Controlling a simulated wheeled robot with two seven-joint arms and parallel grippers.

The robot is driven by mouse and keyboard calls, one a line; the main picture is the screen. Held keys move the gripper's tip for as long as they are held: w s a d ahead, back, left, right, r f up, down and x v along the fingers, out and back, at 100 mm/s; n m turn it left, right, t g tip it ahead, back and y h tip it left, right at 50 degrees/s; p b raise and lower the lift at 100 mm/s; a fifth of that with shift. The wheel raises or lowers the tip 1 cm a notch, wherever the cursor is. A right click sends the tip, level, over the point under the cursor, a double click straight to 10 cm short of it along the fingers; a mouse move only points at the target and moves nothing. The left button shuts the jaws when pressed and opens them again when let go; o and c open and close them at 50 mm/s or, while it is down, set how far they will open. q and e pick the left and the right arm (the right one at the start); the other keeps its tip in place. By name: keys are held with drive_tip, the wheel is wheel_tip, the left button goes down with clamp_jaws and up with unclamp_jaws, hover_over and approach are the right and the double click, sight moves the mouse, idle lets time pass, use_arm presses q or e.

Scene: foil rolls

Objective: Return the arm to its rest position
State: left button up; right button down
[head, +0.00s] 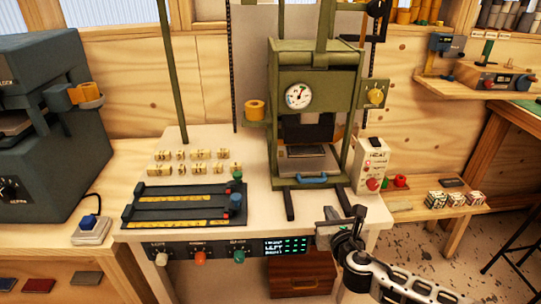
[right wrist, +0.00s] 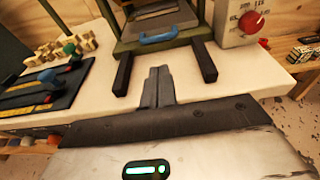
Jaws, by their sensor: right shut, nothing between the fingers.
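My right gripper (head: 329,212) is at the front edge of the pale bench, in front of the green press. Its two grey fingers are together and empty. In the right wrist view the gripper (right wrist: 158,72) points toward the press, between the press's two dark feet, with nothing held. My right arm (head: 385,280) comes in from the lower right. My left arm and gripper are not in view.
The green press (head: 318,55) has a blue-handled drawer (head: 312,179). The heat box (head: 373,165) stands to its right. A black slotted plate (head: 150,207) and several small brass pieces (head: 205,168) lie left on the bench (head: 262,203). Open floor (head: 440,265) shows at the right.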

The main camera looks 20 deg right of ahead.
drive_tip(key=s+a+f+m+g+y, duration=0.2)
drive_tip(key=s+a+f+m, duration=0.3)
drive_tip(key=s+a+m, duration=0.4)
drive_tip(key=s+a+f+m+g+y, duration=0.2)
drive_tip(key=s+a+m, duration=0.7)
drive_tip(key=m, duration=1.2)
wheel_tip(320, 180, down, 4)
drive_tip(key=s+y, duration=0.2)
drive_tip(key=shift+s+g+y, duration=0.15)
drive_tip(key=shift+g+y, duration=0.25)
